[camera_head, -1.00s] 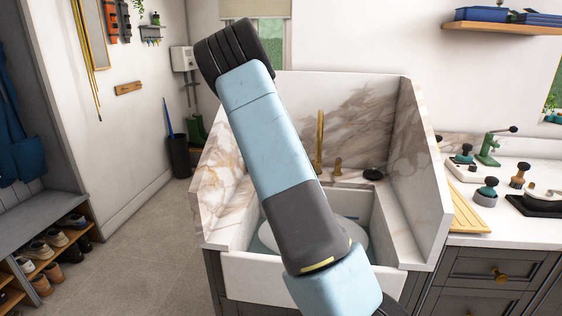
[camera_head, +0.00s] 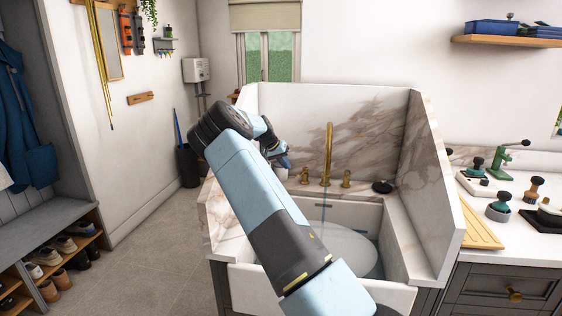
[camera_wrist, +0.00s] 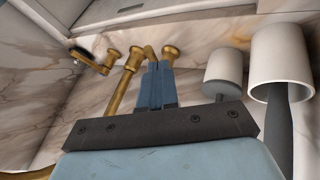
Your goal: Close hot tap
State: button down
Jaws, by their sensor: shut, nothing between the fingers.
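A brass tap set stands at the back of the white sink. Its tall spout (camera_head: 328,152) is in the middle, with a left handle (camera_head: 304,175) and a right handle (camera_head: 346,179). I see no hot or cold mark on either. My gripper (camera_head: 284,162) is just left of the left handle in the head view, partly hidden by my arm. In the wrist view, my gripper's blue fingers (camera_wrist: 158,72) are shut and empty, their tips close beside the left handle (camera_wrist: 170,53). I cannot tell whether they touch. The spout (camera_wrist: 124,82) and right handle (camera_wrist: 95,62) are further left there.
The sink (camera_head: 398,296) holds water and a large pale round item (camera_head: 345,245). Marble splash walls (camera_head: 437,180) enclose it at the back and sides. A dark disc (camera_head: 382,187) lies at the back right.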

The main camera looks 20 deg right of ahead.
aim_at(302, 173)
jog(key=shift+x, duration=2.5)
jog(key=shift+a, duration=0.1)
